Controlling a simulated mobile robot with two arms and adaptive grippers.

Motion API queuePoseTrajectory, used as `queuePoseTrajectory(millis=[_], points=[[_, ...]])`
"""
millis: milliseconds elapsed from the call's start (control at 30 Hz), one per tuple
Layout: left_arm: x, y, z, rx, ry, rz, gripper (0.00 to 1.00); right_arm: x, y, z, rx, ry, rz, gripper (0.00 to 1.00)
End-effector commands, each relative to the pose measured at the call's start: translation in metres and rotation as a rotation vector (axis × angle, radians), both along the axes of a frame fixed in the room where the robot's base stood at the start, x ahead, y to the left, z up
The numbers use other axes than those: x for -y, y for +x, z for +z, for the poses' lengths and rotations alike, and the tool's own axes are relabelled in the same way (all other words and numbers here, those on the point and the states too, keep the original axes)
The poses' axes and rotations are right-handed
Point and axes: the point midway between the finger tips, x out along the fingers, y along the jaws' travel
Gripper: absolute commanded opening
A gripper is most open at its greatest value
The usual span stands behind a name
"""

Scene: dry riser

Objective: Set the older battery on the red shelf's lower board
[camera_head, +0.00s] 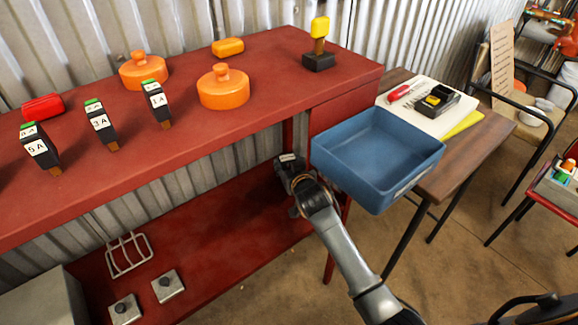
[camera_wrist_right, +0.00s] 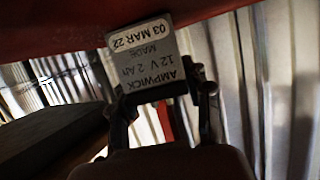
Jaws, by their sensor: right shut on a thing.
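The red shelf (camera_head: 190,130) has a wide upper board and a red lower board (camera_head: 220,222) beneath it. My right gripper (camera_head: 296,182) is at the right end of the shelf, below the upper board's level. It is shut on a dark battery (camera_head: 287,161) with a pale label. In the right wrist view the battery (camera_wrist_right: 150,55) reads "AMPWICK 12 V 2 Ah" and "03 MAR 22", upside down, between the gripper's fingers (camera_wrist_right: 165,94). I cannot tell whether the battery touches the lower board. My left gripper is not in view.
A blue bin (camera_head: 372,150) stands close to the right of my right gripper, by a brown table. The lower board holds a wire rack (camera_head: 128,255) and two grey blocks (camera_head: 168,286) at left; its right part is clear. Fuses and orange pots sit above.

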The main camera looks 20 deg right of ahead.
Motion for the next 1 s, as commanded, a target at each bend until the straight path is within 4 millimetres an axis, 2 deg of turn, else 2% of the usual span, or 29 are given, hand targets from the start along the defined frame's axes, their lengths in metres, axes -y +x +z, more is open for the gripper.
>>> queuePoseTrajectory(millis=[367,400,500,933,1000], points=[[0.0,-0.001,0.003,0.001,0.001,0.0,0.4,0.0,0.001,0.0,0.009,0.001,0.002,0.0],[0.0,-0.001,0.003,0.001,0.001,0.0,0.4,0.0,0.0,-0.004,0.001,0.001,0.001,0.5],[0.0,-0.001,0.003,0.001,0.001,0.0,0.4,0.0,0.0,-0.003,0.001,0.0,0.001,0.71],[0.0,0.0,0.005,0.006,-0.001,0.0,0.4,-0.001,-0.005,0.001,0.0,0.001,0.001,0.71],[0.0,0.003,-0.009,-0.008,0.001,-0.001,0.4,-0.001,-0.012,0.004,0.001,0.001,0.001,0.71]])
